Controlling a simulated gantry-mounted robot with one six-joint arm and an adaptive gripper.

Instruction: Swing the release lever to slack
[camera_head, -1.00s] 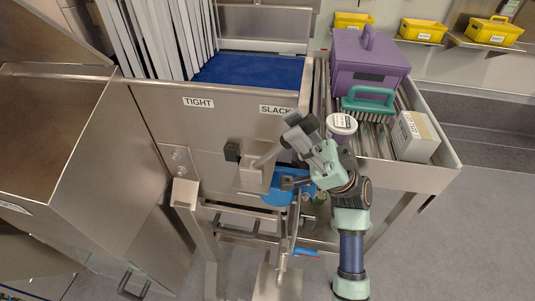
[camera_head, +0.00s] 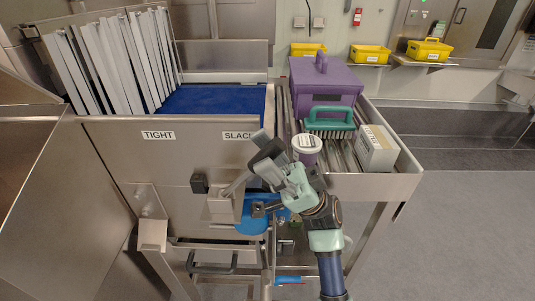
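The release lever (camera_head: 236,182) is a grey bar on a metal block low on the steel front panel. It slants up and right from the block, toward the SLACK label (camera_head: 237,135). The TIGHT label (camera_head: 158,135) is further left. A black block (camera_head: 199,183) sits at the left of the lever's mount. My gripper (camera_head: 266,154) is at the lever's upper end, just below and right of SLACK, and partly covers that label. Its grey fingers and mint body hide the lever's tip. I cannot tell whether the fingers grip the bar or only touch it.
A blue round part (camera_head: 254,222) lies behind and below my gripper. A steel side tray (camera_head: 403,186) at right holds a purple case (camera_head: 325,82), a teal brush (camera_head: 330,120), a white-lidded jar (camera_head: 307,145) and a carton (camera_head: 376,149). White strips hang above the blue belt (camera_head: 215,102).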

